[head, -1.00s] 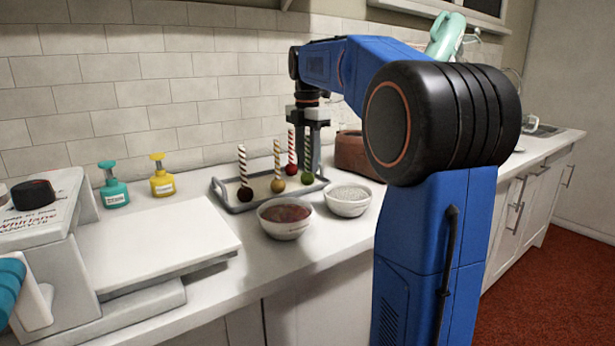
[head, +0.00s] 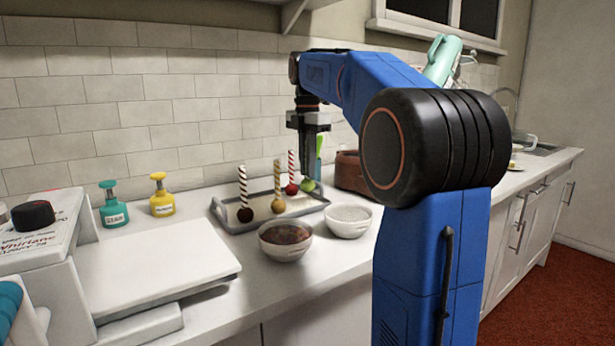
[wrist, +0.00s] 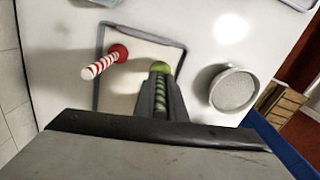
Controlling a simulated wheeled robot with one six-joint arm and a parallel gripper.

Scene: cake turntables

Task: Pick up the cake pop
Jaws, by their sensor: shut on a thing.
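The green cake pop (head: 308,185) hangs ball-down below my gripper (head: 306,172), over the right end of the grey tray. In the wrist view my gripper (wrist: 160,88) is shut around its green-and-white striped stick, and its bright green ball (wrist: 160,67) shows beyond the fingertips. It appears slightly above the tray. A red cake pop (head: 291,188) with a red-and-white stick stands just left of it and also shows in the wrist view (wrist: 119,52). A gold pop (head: 278,206) and a dark brown pop (head: 245,215) stand further left.
A bowl of dark red filling (head: 286,254) and a bowl of pale filling (head: 347,230) stand in front of the tray (head: 232,227). A brown box (head: 348,172) is behind right. Teal (head: 113,213) and yellow (head: 162,204) dispensers stand left. A white machine fills the left foreground.

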